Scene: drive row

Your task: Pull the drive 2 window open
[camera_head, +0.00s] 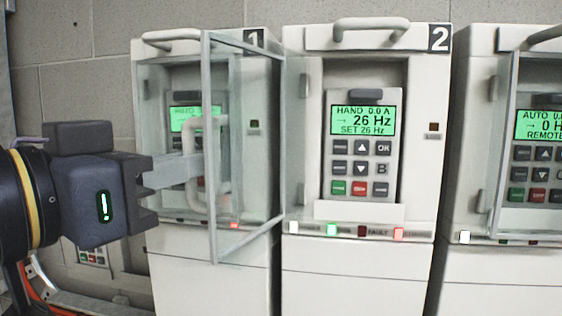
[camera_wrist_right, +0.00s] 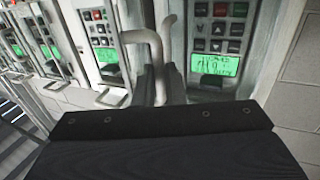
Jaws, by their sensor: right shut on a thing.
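Drive 2 (camera_head: 362,230) stands in the middle of the head view, its keypad (camera_head: 361,145) uncovered and its display reading HAND, 26 Hz. Its clear framed window (camera_head: 247,150) stands swung far out to the left, in front of drive 1. My right gripper (camera_head: 192,168) comes in from the left and is shut on the window's pale bent handle (camera_head: 222,160). My left gripper is not in view.
Drive 1 (camera_head: 208,275) stands behind the open window, its own window closed. Drive 3 (camera_head: 500,270) is at the right, behind another clear window. A block wall (camera_head: 100,95) is at the left. The space before drive 2 is clear.

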